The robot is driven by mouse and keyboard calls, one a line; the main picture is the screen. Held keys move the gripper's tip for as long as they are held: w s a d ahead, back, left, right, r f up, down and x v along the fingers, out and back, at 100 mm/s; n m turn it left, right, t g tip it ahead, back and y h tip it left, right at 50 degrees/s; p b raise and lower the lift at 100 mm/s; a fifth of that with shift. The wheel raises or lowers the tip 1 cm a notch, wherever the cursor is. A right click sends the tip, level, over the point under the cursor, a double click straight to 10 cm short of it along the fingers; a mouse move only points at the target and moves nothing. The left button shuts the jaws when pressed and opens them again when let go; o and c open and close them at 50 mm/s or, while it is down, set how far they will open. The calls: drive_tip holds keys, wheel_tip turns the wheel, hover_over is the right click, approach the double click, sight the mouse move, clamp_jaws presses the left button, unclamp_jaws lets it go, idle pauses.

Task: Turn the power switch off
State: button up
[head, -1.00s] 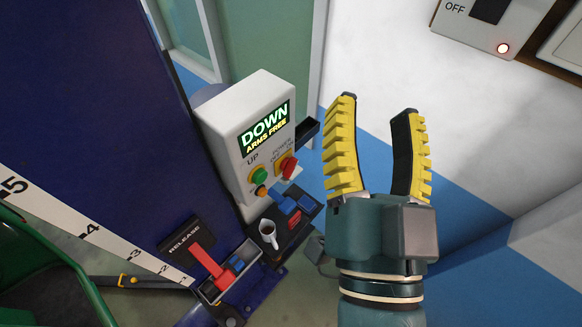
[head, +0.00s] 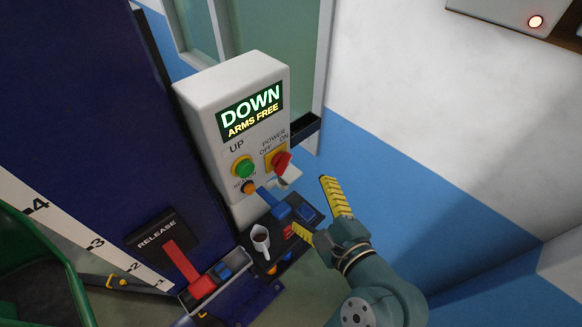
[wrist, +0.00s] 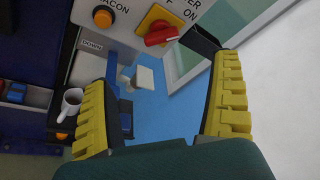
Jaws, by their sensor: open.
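The power switch (head: 281,161) is a red rotary knob on a yellow plate, on the white control box (head: 220,100). In the head view it is marked OFF and ON, and the knob tilts up toward the ON side. In the wrist view the red knob (wrist: 160,36) lies ahead, between the fingers and beyond their tips.
The display reads DOWN, ARMS FREE. A green button (head: 243,167) and an orange button (head: 249,187) are left of the switch. A shelf below holds a mug (head: 260,240) and blue items (head: 282,211). A red release lever (head: 188,268) stands lower left. The right side is clear.

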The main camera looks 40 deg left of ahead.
sight(283, 166)
drive_tip(key=p+x, duration=0.1)
drive_tip(key=x, duration=1.4)
drive_tip(key=shift+w+a+p, duration=0.1)
drive_tip(key=shift+a+p, duration=0.05)
drive_tip(key=shift+p, duration=0.25)
drive_tip(key=c, duration=1.2)
